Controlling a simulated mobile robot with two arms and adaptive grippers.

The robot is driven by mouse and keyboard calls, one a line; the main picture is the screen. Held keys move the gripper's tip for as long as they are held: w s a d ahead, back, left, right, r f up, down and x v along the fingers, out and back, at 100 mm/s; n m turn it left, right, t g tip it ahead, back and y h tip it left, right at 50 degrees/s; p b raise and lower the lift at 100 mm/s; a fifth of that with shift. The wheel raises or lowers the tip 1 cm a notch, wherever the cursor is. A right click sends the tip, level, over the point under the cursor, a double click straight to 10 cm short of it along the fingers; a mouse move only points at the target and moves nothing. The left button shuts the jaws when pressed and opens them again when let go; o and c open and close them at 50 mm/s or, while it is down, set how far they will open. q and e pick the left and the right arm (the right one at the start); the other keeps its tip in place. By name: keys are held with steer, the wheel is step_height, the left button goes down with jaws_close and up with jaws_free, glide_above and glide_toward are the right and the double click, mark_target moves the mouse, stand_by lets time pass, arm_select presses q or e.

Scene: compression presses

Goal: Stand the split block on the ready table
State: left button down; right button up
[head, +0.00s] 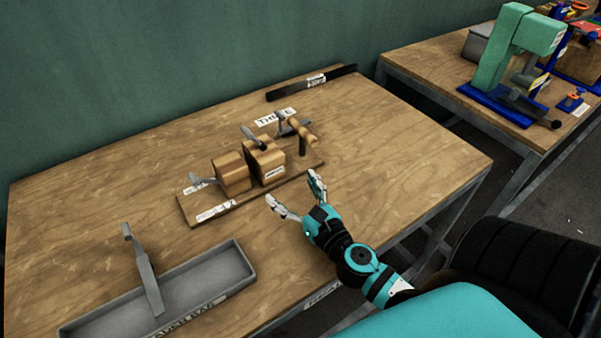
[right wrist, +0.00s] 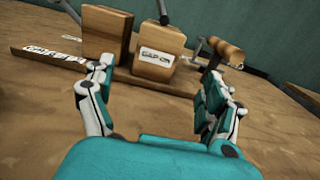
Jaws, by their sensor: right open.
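Two pale wooden blocks, a left block (head: 231,174) and a right block (head: 264,162), stand upright side by side on a wooden baseboard (head: 238,204). A narrow gap shows between them. In the right wrist view the right block (right wrist: 158,57) carries a white label, and the left block (right wrist: 103,36) is beside it. I cannot tell for certain which part is the split block. My right gripper (head: 294,187) is open and empty in front of the baseboard. Its fingers (right wrist: 160,75) point toward the right block, apart from it. My left gripper is not in view.
A wooden crossbar handle (head: 303,133) stands at the baseboard's right end. A black bar (head: 310,84) lies at the back. A second table (head: 420,60) holds a green press (head: 522,42). The table's right side is clear.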

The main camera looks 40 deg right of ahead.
steer(key=shift+s+f+b, duration=0.15)
steer(key=shift+s+b, duration=0.2)
steer(key=shift+s, duration=0.85)
steer(key=shift+s+r, duration=0.2)
steer(key=shift+s, duration=0.2)
